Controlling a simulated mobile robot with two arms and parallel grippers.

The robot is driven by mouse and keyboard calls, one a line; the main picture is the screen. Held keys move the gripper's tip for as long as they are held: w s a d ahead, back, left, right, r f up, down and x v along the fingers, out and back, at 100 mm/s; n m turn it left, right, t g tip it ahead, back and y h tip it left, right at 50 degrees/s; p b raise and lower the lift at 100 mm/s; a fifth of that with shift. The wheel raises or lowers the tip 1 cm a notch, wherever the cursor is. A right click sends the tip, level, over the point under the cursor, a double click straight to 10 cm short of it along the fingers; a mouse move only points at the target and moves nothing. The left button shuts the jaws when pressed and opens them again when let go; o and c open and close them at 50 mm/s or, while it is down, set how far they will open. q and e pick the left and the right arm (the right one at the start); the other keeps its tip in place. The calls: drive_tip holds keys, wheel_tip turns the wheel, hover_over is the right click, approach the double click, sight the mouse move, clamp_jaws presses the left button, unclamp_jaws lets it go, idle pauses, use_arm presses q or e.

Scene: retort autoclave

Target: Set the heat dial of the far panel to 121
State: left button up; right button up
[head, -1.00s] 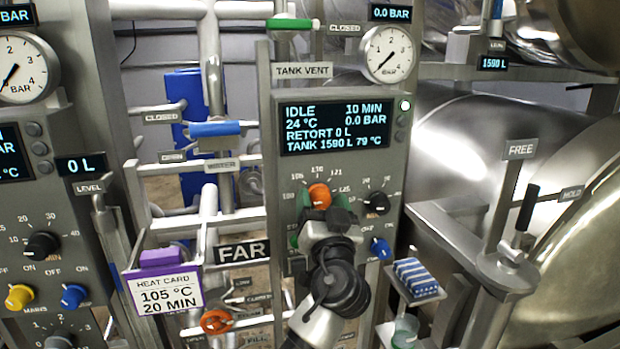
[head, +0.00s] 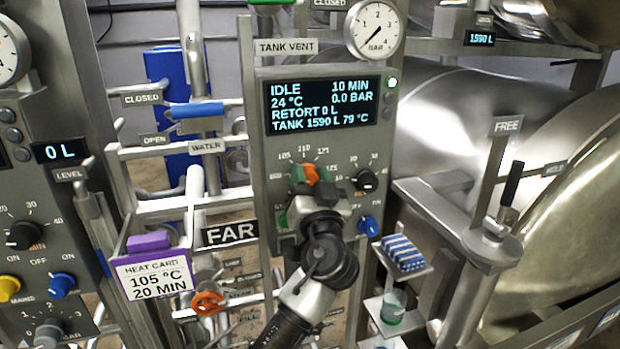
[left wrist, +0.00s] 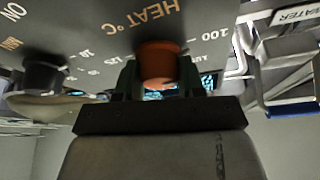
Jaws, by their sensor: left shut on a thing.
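The far panel (head: 262,110), tagged FAR, carries an orange heat dial (head: 306,172) under its screen. My right gripper is not in view.
The screen (head: 322,104) reads IDLE, 10 MIN, 24 °C. A black minutes dial (head: 366,180) and a blue switch (head: 370,226) sit close right of the gripper. A heat card (head: 152,275) reads 105 °C, 20 MIN. A shelf with a blue-striped item (head: 403,252) stands at right.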

use_arm(q)
drive_tip(key=shift+m, duration=0.4)
drive_tip(key=m+h, duration=0.2)
drive_tip(key=shift+m+b, duration=0.3)
drive_tip(key=shift+b, duration=0.05)
drive_tip(key=shift+m+h, duration=0.5)
drive_tip(key=shift+m, duration=0.7)
drive_tip(key=m+g+h, duration=0.1)
drive_tip(key=m, duration=0.2)
drive_tip(key=m+g+h, duration=0.1)
drive_tip(key=m, duration=0.2)
drive_tip(key=shift+m+p, duration=0.3)
drive_tip(key=shift+m, duration=0.1)
drive_tip(key=m+g, duration=0.1)
drive_tip(key=m, duration=0.1)
drive_tip(key=m+g, duration=0.1)
drive_tip(key=m, duration=0.2)
drive_tip(key=shift+w+h, duration=0.1)
drive_tip(key=shift+h, duration=0.3)
drive_tip(key=m+g, duration=0.1)
drive_tip(key=m, duration=0.1)
drive_tip(key=m+g, duration=0.1)
drive_tip(key=m, duration=0.2)
drive_tip(key=shift+y, duration=0.3)
drive_tip(key=m+g+y, duration=0.1)
drive_tip(key=m, duration=0.1)
drive_tip(key=m+y, duration=0.1)
drive_tip(key=m, duration=0.1)
drive_tip(key=shift+m+g, duration=0.3)
drive_tip(key=shift+g, duration=0.1)
